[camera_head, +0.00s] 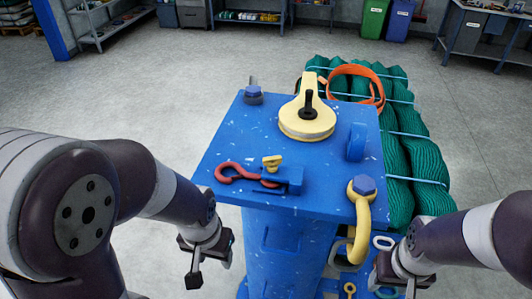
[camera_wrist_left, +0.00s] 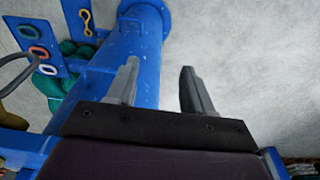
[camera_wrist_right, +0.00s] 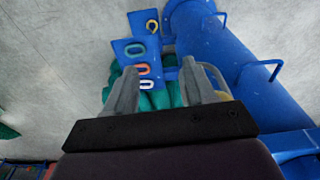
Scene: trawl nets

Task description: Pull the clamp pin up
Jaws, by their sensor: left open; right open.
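A small yellow-headed pin (camera_head: 272,161) stands in a blue clamp block (camera_head: 290,178) near the front edge of the blue top plate (camera_head: 229,136). A red hook (camera_head: 238,172) lies at the block's left, its shank reaching the block. My left gripper (camera_head: 209,271) is open and empty, below and left of the plate's front edge. My right gripper (camera_head: 394,288) is open and empty, below and right of the plate. The left wrist view shows the blue column (camera_wrist_left: 140,45) beyond the fingers; the pin is not visible in either wrist view.
A yellow teardrop-shaped part (camera_head: 305,122) with a black peg, a blue bolt (camera_head: 253,95) and a blue upright lug (camera_head: 356,142) stand on the plate. A yellow hook (camera_head: 360,225) hangs at its right front corner. Green net rolls (camera_head: 408,150) lie behind and right. Floor at left is clear.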

